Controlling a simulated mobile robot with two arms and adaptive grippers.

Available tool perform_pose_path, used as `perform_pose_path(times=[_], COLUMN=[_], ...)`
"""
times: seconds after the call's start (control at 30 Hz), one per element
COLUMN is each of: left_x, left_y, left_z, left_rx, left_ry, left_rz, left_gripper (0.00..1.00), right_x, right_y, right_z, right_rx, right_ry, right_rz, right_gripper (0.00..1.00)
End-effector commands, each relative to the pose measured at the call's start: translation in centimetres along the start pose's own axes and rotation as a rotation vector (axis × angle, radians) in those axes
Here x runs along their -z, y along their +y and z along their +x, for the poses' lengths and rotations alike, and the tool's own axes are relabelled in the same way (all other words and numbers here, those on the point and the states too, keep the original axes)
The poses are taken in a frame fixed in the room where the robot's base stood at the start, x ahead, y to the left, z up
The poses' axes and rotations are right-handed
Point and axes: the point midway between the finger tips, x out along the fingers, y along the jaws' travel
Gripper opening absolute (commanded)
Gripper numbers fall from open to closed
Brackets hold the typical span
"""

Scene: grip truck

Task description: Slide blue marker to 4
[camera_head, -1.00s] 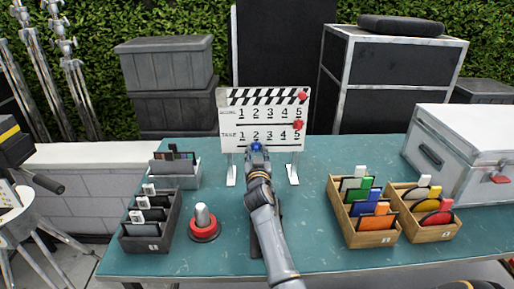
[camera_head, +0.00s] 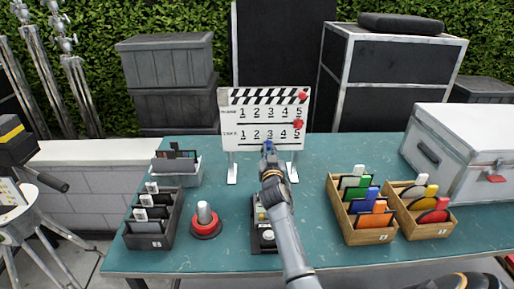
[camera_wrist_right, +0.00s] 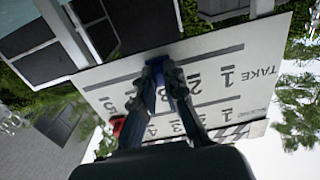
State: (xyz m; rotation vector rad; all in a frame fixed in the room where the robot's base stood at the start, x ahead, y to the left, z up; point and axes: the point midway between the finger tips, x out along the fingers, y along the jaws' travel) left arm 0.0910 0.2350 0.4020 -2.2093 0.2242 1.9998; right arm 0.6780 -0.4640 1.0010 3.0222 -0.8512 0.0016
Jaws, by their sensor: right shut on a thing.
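The white clapperboard (camera_head: 240,142) stands on the teal table, with a SCENE row and a TAKE row numbered 1 to 5. The blue marker (camera_head: 269,145) is on the board's lower edge, roughly below the 3 of the TAKE row. My right gripper (camera_head: 268,151) is in front of the board and shut on this marker. In the right wrist view, the blue marker (camera_wrist_right: 149,88) shows between the fingers (camera_wrist_right: 165,72), which hide the number behind them. The 4 is one place to the right of the marker in the head view. My left gripper is out of view.
A red button (camera_head: 205,221) and card holders (camera_head: 151,228) stand left. Wooden boxes of coloured cards (camera_head: 368,236) (camera_head: 430,233) and a white case (camera_head: 450,151) stand right. A black device (camera_head: 263,240) lies under my right arm.

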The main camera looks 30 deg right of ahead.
Motion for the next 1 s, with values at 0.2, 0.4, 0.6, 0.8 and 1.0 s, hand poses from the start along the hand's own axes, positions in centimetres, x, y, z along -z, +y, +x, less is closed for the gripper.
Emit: perform_pose_path(times=[0.2, 0.4, 0.6, 0.8, 1.0], left_x=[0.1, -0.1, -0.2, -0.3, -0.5], left_y=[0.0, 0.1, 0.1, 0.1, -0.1], left_z=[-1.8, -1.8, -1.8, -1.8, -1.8], left_rx=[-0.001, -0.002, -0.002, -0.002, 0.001], left_ry=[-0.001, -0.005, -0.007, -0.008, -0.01], left_rz=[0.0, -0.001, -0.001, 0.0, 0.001], left_gripper=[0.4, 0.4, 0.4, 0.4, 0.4], right_x=[0.3, 0.1, 0.1, 0.1, 0.1], right_y=[4.4, 4.9, 4.9, 4.8, 4.8], right_z=[0.0, 0.0, 0.0, 0.0, 0.0], right_rx=[-0.003, -0.001, -0.001, -0.001, -0.001], right_ry=[-0.001, 0.001, 0.001, 0.001, 0.0], right_rz=[-0.003, -0.001, -0.001, -0.002, -0.001], right_gripper=[0.0, 0.0, 0.17, 0.34, 0.34])
